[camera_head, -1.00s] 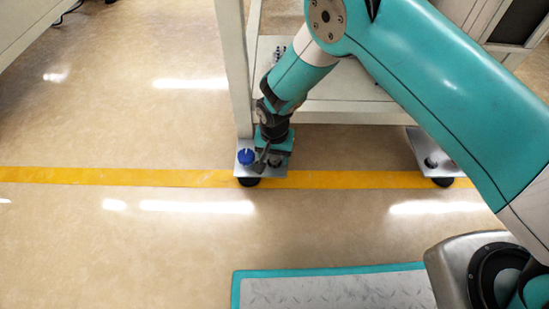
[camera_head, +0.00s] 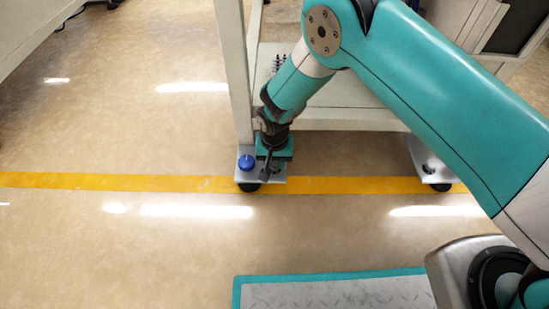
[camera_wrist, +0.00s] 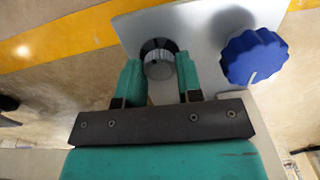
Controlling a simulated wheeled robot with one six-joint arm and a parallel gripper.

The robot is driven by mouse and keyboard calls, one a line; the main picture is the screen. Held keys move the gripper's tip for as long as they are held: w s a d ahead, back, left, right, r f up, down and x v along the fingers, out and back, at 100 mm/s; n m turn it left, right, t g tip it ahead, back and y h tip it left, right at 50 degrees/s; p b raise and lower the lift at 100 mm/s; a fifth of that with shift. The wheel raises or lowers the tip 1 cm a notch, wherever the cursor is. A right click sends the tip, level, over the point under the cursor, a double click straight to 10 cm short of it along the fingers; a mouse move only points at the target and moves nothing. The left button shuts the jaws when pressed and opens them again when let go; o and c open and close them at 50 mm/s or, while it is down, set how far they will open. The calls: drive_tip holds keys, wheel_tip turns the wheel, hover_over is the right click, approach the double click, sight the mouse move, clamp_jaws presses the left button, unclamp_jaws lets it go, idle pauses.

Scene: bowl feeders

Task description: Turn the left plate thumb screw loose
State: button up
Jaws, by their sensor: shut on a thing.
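The left plate (camera_head: 245,178) is a grey metal plate at the foot of the white frame's left leg. It also fills the top of the wrist view (camera_wrist: 205,30). A grey knurled thumb screw (camera_wrist: 158,66) with a black collar stands on it. My gripper (camera_wrist: 159,62) is shut on this screw, with one teal finger on each side. In the head view my gripper (camera_head: 271,169) points down over the plate and largely hides the screw. A blue knob (camera_wrist: 254,57) with a white mark sits to the right of the fingers in the wrist view, clear of them.
The blue knob shows left of my gripper in the head view (camera_head: 247,162). The frame's left leg (camera_head: 235,80) rises close behind the plate. A second foot plate (camera_head: 418,150) with a dark knob stands at right. Open floor with a yellow line (camera_head: 110,182) lies left.

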drive_tip(key=n+p, duration=0.2)
drive_tip(key=shift+r+n, duration=0.25)
drive_tip(key=shift+n, duration=0.05)
drive_tip(key=n+p, duration=0.3)
drive_tip(key=n, duration=0.1)
drive_tip(key=shift+f, duration=0.1)
drive_tip(key=n+p, duration=0.1)
drive_tip(key=n, duration=0.3)
drive_tip(key=shift+p, duration=0.3)
drive_tip(key=shift+f+n+p, duration=0.1)
drive_tip(key=shift+n+p, duration=0.45)
drive_tip(key=shift+n, duration=1.55)
drive_tip(key=o, duration=0.9)
